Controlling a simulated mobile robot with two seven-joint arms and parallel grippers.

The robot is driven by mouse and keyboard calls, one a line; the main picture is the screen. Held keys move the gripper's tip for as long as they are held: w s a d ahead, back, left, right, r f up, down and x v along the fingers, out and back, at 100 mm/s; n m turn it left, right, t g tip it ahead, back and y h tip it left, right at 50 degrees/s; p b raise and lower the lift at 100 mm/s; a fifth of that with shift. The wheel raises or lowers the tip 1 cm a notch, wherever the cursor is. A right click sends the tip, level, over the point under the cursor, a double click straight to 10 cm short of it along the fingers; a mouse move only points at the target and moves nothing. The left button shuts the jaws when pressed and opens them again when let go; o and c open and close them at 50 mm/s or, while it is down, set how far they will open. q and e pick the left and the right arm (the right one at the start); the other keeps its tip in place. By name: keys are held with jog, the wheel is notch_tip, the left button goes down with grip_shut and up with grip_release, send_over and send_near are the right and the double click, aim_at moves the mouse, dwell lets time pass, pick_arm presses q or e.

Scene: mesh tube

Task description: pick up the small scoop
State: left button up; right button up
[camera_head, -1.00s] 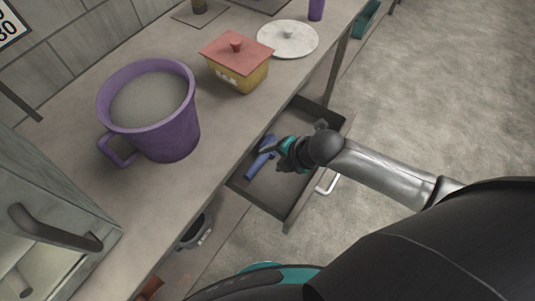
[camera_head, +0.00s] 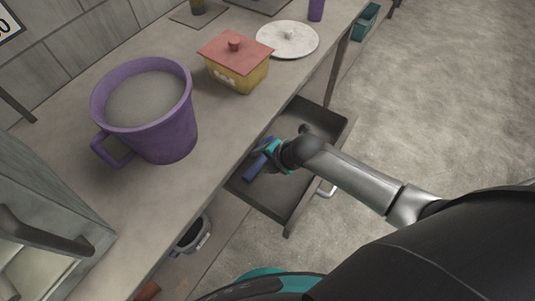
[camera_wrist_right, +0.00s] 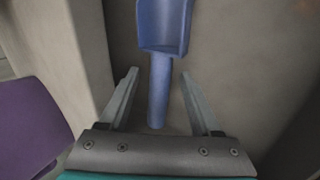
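The small blue scoop (camera_head: 257,164) lies in the open drawer (camera_head: 283,198), partly hidden by my right gripper in the head view. In the right wrist view the scoop (camera_wrist_right: 163,28) has its bowl at the top and its handle pointing down between my fingers. My right gripper (camera_wrist_right: 157,88) is open, with one finger on each side of the handle and a gap on both sides. In the head view my right gripper (camera_head: 268,152) is over the drawer at the scoop. My left gripper is not in view.
The floor at right is clear.

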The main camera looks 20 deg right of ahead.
grip_shut()
dwell(0.3)
dwell(0.3)
jog(key=shift+s+d+r, duration=0.25)
jog(key=shift+s+r, duration=0.05)
jog(key=shift+r, duration=0.1)
notch_tip(320, 180, up, 11)
jog(key=p, duration=0.4)
jog(key=s+d+p, duration=0.1)
jog(key=s+d, duration=1)
jog(key=s, duration=0.4)
jog(key=shift+d+p, duration=0.35)
jog(key=shift+d, duration=0.05)
jog(key=shift+s+f, duration=0.1)
jog(key=shift+f, duration=0.1)
